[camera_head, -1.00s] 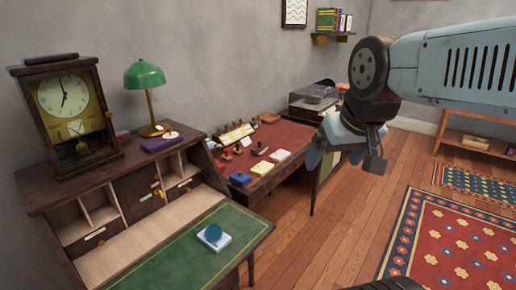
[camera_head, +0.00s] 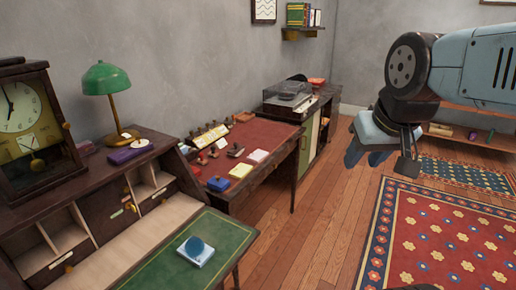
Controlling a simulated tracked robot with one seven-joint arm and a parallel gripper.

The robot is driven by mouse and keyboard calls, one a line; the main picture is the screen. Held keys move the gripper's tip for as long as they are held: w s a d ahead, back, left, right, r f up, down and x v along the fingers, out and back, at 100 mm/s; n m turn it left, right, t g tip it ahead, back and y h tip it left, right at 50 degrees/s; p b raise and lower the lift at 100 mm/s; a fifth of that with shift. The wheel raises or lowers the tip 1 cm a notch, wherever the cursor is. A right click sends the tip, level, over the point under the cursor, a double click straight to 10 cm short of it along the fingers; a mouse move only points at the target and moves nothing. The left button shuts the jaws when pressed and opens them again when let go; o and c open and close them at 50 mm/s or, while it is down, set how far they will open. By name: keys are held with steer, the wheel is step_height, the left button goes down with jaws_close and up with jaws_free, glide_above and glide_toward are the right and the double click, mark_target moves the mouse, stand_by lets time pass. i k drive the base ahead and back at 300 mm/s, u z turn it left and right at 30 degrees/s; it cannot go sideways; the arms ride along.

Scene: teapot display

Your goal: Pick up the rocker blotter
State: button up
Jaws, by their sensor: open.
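A small dark object with a knob on top (camera_head: 235,150) sits on the red-topped desk (camera_head: 262,135); it looks like the rocker blotter, but it is too small to be sure. My gripper (camera_head: 368,158) hangs at the right of the picture, over the wooden floor, fingers downward. It is open, with nothing seen between its fingers. It is well apart from the desk and to the right of the dark object.
The desk also holds a yellow block (camera_head: 240,171), a blue block (camera_head: 218,184), a white block (camera_head: 258,155) and several stamps. A record player (camera_head: 290,95) stands behind. The bureau's green writing flap (camera_head: 215,230) is nearer. Floor (camera_head: 315,215) is free right of the desk.

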mark_target(237, 150)
steer(key=z, duration=1.2)
steer(key=i, duration=2.75)
steer(key=u, duration=3)
